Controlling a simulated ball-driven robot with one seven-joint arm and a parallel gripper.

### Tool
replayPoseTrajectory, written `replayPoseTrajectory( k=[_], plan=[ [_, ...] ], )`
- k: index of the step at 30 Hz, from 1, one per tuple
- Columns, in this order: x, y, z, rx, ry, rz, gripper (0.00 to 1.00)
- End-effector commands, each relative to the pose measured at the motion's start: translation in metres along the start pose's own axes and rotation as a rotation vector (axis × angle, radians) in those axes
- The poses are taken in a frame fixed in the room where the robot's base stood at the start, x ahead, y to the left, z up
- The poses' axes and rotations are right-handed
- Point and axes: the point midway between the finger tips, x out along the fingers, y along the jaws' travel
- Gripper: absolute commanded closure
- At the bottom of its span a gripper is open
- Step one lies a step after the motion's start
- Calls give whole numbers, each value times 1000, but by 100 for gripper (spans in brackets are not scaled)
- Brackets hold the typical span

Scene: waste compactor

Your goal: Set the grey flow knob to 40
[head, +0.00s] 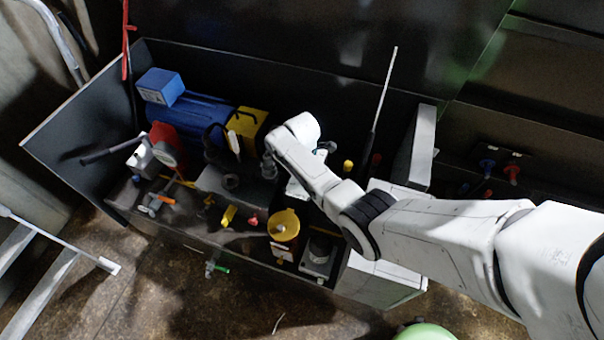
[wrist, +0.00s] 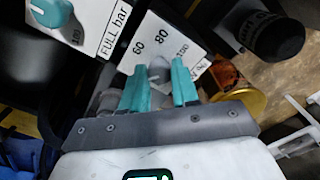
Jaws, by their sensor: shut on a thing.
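The grey flow knob (wrist: 158,70) sits on a white dial plate (wrist: 190,45) in the wrist view. The numbers 60, 80 and what looks like 100 show beyond it; the rest of the scale is hidden by my gripper. My gripper (wrist: 158,78) has its two teal fingertips on either side of the knob and is shut on it. The knob's pointer mark is too unclear to read. In the head view my arm and wrist cover the knob and the fingertips.
A teal knob (wrist: 50,12) on a "FULL bar" plate lies upper left in the wrist view. A black round knob (wrist: 276,36) and an amber cylinder (wrist: 238,92) stand to the right. The head view shows a blue motor (head: 205,110) and a yellow-topped cylinder (head: 284,224) nearby.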

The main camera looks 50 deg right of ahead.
Motion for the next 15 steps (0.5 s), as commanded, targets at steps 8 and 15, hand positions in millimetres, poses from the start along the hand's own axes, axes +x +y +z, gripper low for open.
replayPoseTrajectory(
  k=[8,15],
  plan=[
    [0,0,0,-112,1,1,100],
    [0,0,0,-144,1,1,100]
  ],
)
